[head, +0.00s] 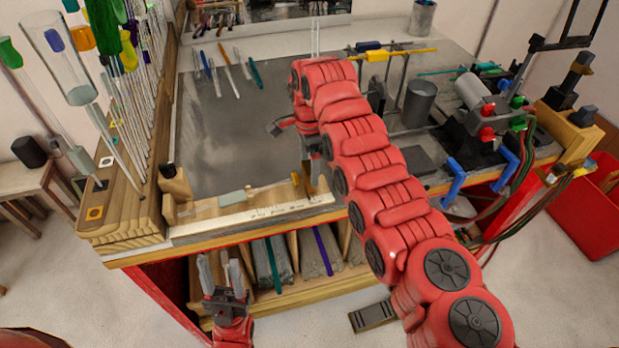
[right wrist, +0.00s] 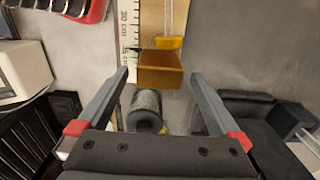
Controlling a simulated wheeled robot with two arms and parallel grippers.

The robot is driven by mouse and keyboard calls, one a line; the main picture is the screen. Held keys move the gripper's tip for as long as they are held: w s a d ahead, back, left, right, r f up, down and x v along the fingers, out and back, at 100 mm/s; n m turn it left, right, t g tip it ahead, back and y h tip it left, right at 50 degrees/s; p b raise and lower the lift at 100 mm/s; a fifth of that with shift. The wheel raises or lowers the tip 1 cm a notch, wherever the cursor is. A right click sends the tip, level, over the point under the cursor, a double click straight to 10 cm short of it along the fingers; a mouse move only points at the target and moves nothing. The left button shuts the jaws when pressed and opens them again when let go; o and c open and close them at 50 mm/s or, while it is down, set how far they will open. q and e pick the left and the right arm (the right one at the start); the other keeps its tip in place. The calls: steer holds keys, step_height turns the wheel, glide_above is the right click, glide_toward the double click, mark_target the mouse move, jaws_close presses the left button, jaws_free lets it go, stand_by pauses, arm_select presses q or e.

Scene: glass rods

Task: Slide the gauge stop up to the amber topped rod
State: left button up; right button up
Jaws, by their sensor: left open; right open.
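The gauge stop (right wrist: 160,72) is an amber-brown block at the end of the ruler in the right wrist view; it shows small in the head view (head: 308,180). The amber topped rod (right wrist: 169,42) lies along the ruler (right wrist: 126,30), its amber end just beyond the block. I cannot tell whether they touch. My right gripper (right wrist: 159,77) is open, its fingers on either side of the block and apart from it. In the head view the right arm partly hides this gripper. My left gripper (head: 222,270) is open and empty, low in front of the bench.
A wooden rack (head: 130,205) of upright glass rods with coloured tops stands at the left. A grey cylinder (right wrist: 147,108) sits just below the block in the wrist view. A metal cup (head: 418,103) and a burner fixture (head: 475,100) stand at the right. The grey mat (head: 225,135) is mostly clear.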

mark_target(309, 167)
step_height(309, 167, up, 4)
steer(key=shift+f+b, duration=0.1)
steer(key=shift+b, duration=0.7)
step_height(309, 167, up, 9)
steer(key=p, duration=0.8)
